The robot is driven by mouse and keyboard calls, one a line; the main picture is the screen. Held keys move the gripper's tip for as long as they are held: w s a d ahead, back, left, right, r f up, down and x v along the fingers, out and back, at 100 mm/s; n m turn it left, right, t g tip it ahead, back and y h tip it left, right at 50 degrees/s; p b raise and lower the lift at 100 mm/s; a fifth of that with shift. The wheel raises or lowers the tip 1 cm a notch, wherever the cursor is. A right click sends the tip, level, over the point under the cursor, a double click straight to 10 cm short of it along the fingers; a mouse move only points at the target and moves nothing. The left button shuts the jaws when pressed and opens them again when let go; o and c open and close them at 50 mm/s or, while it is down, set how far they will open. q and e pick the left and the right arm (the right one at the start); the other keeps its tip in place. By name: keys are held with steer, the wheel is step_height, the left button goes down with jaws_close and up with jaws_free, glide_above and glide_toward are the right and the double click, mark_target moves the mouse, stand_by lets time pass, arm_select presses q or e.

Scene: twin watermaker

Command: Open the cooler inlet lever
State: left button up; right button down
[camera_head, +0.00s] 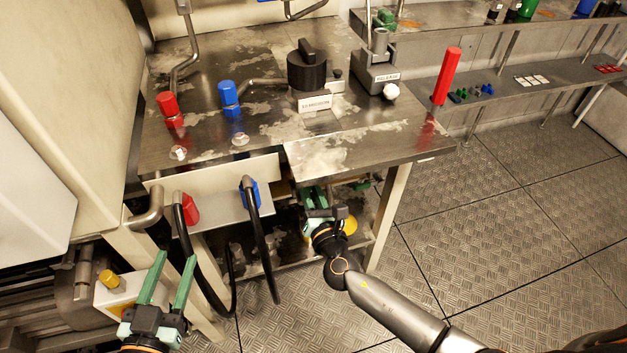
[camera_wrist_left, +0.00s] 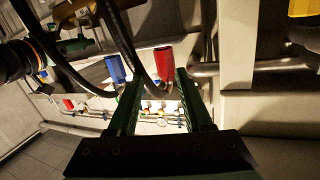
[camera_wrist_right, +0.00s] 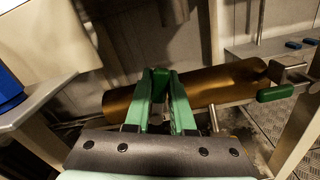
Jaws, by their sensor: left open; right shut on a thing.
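A brass cylinder (camera_wrist_right: 225,85), which looks like the cooler, lies under the bench in the right wrist view. A green lever handle (camera_wrist_right: 278,94) sits on pipework at its right end. My right gripper (camera_wrist_right: 160,74) is in front of the cylinder's left part, its fingers close together on a small green piece, likely a lever, mostly hidden by the fingers. In the head view the right gripper (camera_head: 313,194) reaches under the bench's front edge. My left gripper (camera_head: 176,258) is open and empty at the lower left, below the red connector (camera_head: 190,209).
The steel bench (camera_head: 330,155) carries red (camera_head: 168,106) and blue (camera_head: 228,96) fittings and a black knob (camera_head: 306,70). Black hoses (camera_head: 262,245) hang near my left gripper. A yellow knob (camera_head: 109,280) is at its left. The floor to the right is clear.

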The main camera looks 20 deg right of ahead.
steer(key=a+n+p, duration=0.1)
steer(key=n, duration=0.2)
steer(key=shift+a+r, duration=0.15)
steer(key=shift+a, duration=0.05)
arm_select(q)
steer(key=s+f+n+g+y, duration=0.1)
steer(key=s+f+g, duration=0.3)
steer(key=f, duration=0.7)
steer(key=shift+s+g+p, duration=0.3)
steer(key=shift+g, duration=0.3)
arm_select(e)
steer(key=shift+n, duration=0.3)
steer(key=c, duration=0.8)
jaws_free()
steer(key=shift+o, duration=0.2)
